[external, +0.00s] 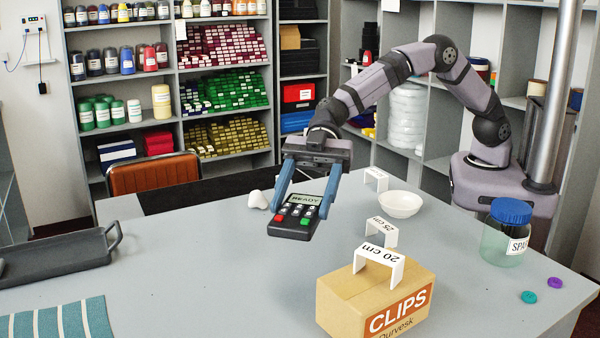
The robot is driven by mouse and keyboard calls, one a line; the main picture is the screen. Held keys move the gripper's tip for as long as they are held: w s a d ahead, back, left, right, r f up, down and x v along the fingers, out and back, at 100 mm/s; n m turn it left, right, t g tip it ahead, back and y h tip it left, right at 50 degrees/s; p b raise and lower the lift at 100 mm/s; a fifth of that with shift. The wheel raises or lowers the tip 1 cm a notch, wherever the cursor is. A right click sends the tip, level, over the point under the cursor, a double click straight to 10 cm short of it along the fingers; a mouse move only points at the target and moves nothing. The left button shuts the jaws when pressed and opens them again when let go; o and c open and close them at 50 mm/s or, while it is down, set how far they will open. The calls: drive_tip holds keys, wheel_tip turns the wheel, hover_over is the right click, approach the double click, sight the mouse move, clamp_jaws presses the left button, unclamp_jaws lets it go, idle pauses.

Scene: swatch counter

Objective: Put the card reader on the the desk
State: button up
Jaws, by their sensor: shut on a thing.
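The card reader (297,217) is a dark handheld terminal with a small screen, grey keys and red and green keys. My gripper (300,204) is shut on it, with one blue finger on each side. The reader is tilted, its keypad face toward the camera. It appears to be over the grey desk (215,270); I cannot tell whether its lower edge touches the surface. The desk fills the foreground.
A cardboard CLIPS box (340,304) with a white 20 cm bracket (382,254) stands front right. Behind are another bracket (390,231), a white bowl (400,205) and a blue-lidded jar (504,240). A dark tray (60,260) lies left. The front-middle desk is clear.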

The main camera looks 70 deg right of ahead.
sight(302, 205)
drive_tip(key=shift+r, duration=0.15)
wheel_tip(302, 205, up, 5)
drive_tip(key=shift+r, duration=0.2)
drive_tip(key=w+d+f+m+t+h+b, duration=0.2)
drive_tip(key=w+d+m+t+b, duration=0.55)
drive_tip(key=w+d, duration=1.55)
drive_tip(key=w+d+r+m+t+h+b, duration=0.1)
drive_tip(key=w+d+m+t+h+b, duration=0.25)
drive_tip(key=d, duration=1.35)
drive_tip(key=w+d+m+t+h+b, duration=0.2)
drive_tip(key=w+d+m+h+b, duration=0.15)
drive_tip(key=d, duration=1.35)
drive_tip(key=shift+n+y, duration=0.5)
drive_tip(key=shift+n, duration=0.05)
drive_tip(key=shift+w+f+b, duration=0.1)
drive_tip(key=shift+f+b, duration=0.85)
drive_tip(key=shift+f, duration=14.65)
drive_tip(key=shift+f, duration=0.15)
